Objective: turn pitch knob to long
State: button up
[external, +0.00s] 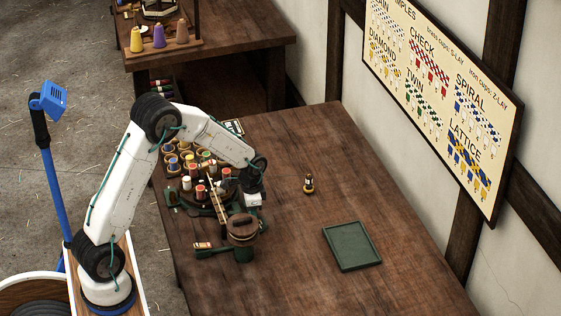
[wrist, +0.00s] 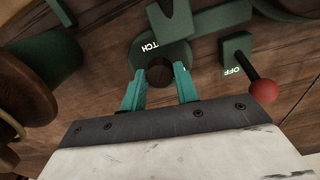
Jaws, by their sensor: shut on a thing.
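The pitch knob (wrist: 160,73) is a small dark round knob on a green plate (wrist: 168,46) in the wrist view. White letters ending in "TCH" show on the plate above it. My gripper (wrist: 159,80) has its two teal fingers on either side of the knob and is shut on it. The knob's pointer and its long mark cannot be made out. In the external view my gripper (external: 254,203) reaches down at the right side of the bench machine, and the knob is hidden there.
An OFF lever with a red ball (wrist: 264,91) stands close right of my gripper. A round wooden part (external: 242,227) and bobbins crowd the machine. A small bottle-like item (external: 308,183) and a green tray (external: 352,266) sit to the right on otherwise clear bench.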

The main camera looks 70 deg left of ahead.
jog(key=n, duration=0.6)
jog(key=shift+n, duration=0.3)
dwell(0.5)
jog(key=o, duration=1)
jog(key=shift+c, duration=0.2)
notch_tip(320, 180, up, 8)
jog(key=shift+f, duration=0.1)
